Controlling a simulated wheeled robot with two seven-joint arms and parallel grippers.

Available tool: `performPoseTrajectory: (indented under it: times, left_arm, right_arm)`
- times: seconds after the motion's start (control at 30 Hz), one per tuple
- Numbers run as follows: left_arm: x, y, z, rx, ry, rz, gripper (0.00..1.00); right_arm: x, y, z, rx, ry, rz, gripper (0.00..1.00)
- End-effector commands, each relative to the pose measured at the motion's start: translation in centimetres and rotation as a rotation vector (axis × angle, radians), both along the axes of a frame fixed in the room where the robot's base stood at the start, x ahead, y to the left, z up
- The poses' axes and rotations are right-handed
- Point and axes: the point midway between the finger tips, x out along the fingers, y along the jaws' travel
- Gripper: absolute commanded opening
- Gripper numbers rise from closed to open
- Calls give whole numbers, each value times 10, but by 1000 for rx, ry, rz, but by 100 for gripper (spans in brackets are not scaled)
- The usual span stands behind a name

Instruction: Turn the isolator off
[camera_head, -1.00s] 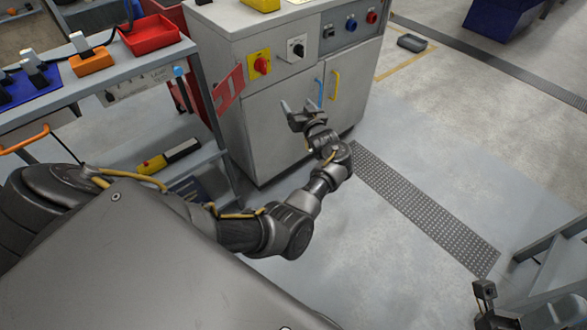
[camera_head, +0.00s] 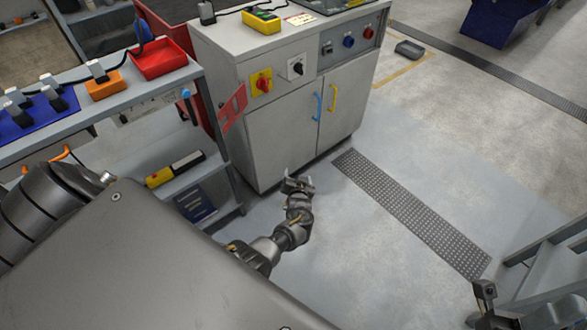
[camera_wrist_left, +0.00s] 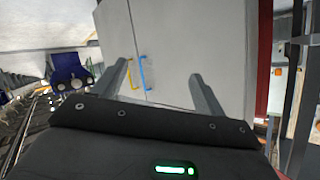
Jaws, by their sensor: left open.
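The likely isolator is a red rotary handle on a yellow plate (camera_head: 261,83), on the upper left of the grey cabinet's front (camera_head: 270,140). A black rotary switch on a pale plate (camera_head: 297,68) sits just to its right. The red handle looks roughly upright, but its exact setting is too small to read. My left gripper (camera_head: 298,183) is open and empty, low in front of the cabinet doors, well below the isolator and apart from it. In the left wrist view its spread fingers (camera_wrist_left: 162,88) face the doors; neither switch shows there. My right gripper (camera_head: 486,293) is partly visible at lower right.
Blue (camera_head: 318,107) and yellow (camera_head: 333,97) door handles stick out of the cabinet. A red sign plate (camera_head: 232,108) juts out at its left edge. A shelf bench with a red tray (camera_head: 159,59) stands left. Floor right of the cabinet is mostly free.

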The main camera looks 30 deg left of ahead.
Motion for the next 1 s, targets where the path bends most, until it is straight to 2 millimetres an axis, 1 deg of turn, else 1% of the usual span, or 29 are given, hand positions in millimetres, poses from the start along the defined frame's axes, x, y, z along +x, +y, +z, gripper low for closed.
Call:
performPoseTrajectory:
  times: [0.03,0.2,0.4,0.6,1.0]
  left_arm:
    - [-7,-2,-4,-5,20,-13,72]
    - [-28,-8,-24,-25,74,-51,72]
    - [-42,-13,-39,-42,112,-76,72]
    - [-47,-14,-43,-47,123,-84,72]
    - [-46,-14,-43,-46,122,-83,72]
  right_arm:
    - [0,0,6,0,0,0,36]
    - [0,0,13,0,0,0,36]
    - [0,0,17,0,0,0,36]
    - [0,0,17,0,0,0,36]
    - [0,0,17,0,0,0,36]
